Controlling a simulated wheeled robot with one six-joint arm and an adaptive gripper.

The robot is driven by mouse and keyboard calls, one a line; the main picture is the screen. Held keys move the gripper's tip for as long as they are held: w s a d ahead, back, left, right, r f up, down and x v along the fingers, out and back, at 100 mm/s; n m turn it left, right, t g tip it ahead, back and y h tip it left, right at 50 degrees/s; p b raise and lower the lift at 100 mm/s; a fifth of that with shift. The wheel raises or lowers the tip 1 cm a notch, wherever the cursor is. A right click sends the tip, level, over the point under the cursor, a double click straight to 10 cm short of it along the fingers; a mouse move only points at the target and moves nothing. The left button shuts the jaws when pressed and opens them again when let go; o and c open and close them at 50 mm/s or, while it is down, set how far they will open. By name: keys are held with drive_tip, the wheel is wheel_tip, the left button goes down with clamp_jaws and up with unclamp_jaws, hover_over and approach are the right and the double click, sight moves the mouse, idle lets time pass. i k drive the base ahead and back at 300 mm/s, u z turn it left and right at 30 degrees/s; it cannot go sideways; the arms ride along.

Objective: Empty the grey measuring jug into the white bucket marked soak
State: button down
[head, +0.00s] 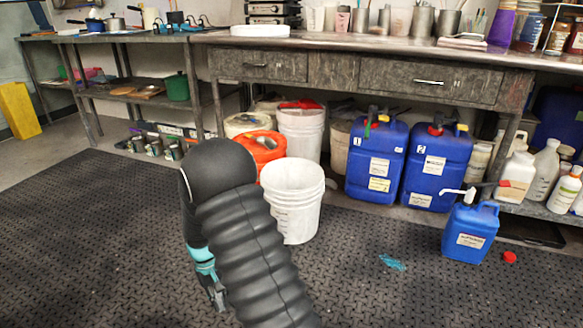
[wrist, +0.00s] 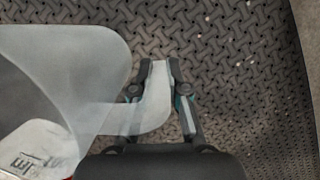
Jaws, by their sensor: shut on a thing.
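My gripper (wrist: 158,72) is shut on the handle of the grey measuring jug (wrist: 75,65), whose pale, translucent body fills the left of the wrist view. A white label with dark print shows at its lower left. I cannot tell how far the jug is tilted or what it holds. In the head view my gripper (head: 217,294) hangs low over the mat, partly behind my dark arm, and the jug is hidden. A white bucket (head: 292,205) stands on the floor to the right of and behind my gripper; its label is too small to read.
An orange bucket (head: 264,146) and another white bucket (head: 301,128) stand behind. Blue canisters (head: 377,160) line the right under the bench (head: 360,80). A small blue jerrycan (head: 470,235), a red cap (head: 510,257) and a teal item (head: 393,263) are on the floor. The left mat is clear.

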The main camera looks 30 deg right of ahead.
sight(294, 188)
drive_tip(key=z, duration=0.4)
drive_tip(key=i, duration=0.55)
drive_tip(key=z, duration=1.05)
drive_tip(key=i, duration=0.3)
drive_tip(key=z, duration=0.25)
